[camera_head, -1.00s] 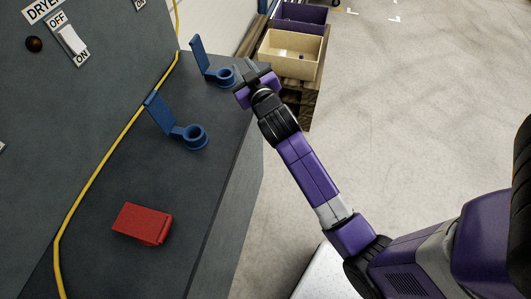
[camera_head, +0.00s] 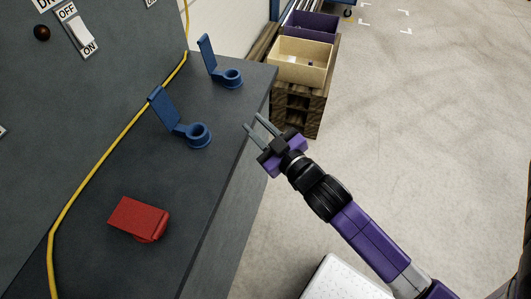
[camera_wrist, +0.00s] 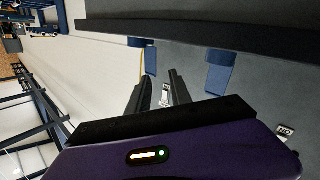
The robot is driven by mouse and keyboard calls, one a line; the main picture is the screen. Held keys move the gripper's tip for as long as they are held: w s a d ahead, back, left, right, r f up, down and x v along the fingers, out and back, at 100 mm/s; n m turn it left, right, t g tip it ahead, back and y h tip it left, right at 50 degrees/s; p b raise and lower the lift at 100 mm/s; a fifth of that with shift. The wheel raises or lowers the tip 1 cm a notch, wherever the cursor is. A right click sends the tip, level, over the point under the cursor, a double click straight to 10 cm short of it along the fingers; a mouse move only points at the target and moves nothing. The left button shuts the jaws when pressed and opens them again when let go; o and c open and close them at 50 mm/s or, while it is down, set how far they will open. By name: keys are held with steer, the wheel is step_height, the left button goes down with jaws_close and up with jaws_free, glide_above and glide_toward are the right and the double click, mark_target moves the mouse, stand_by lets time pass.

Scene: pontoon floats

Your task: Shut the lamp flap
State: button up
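Two blue flaps stand raised, each hinged to a blue ring socket on the grey bench top: a far one (camera_head: 207,56) and a nearer one (camera_head: 166,107). A red flap (camera_head: 138,217) lies down over its socket at the front. No lamp label is readable, so I cannot tell which flap is the lamp's. My gripper (camera_head: 253,122) is open and empty, just off the bench's right edge, to the right of the nearer blue socket (camera_head: 197,134) and apart from it. In the wrist view, its two fingers (camera_wrist: 160,92) are spread, with blue parts (camera_wrist: 218,75) beyond them.
A yellow cable (camera_head: 115,140) runs along the back of the bench. An upright panel with an ON/OFF switch (camera_head: 80,31) stands at left. A cream bin (camera_head: 301,66) and a purple bin (camera_head: 307,26) stand beyond the bench.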

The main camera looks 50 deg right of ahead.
steer(key=s+a+f+y, duration=0.1)
steer(key=s+a+f, duration=0.1)
steer(key=s, duration=0.3)
steer(key=shift+a+f+n+b, duration=0.35)
steer(key=shift+a+b, duration=0.1)
steer(key=shift+a, duration=0.3)
steer(key=shift+o, duration=0.3)
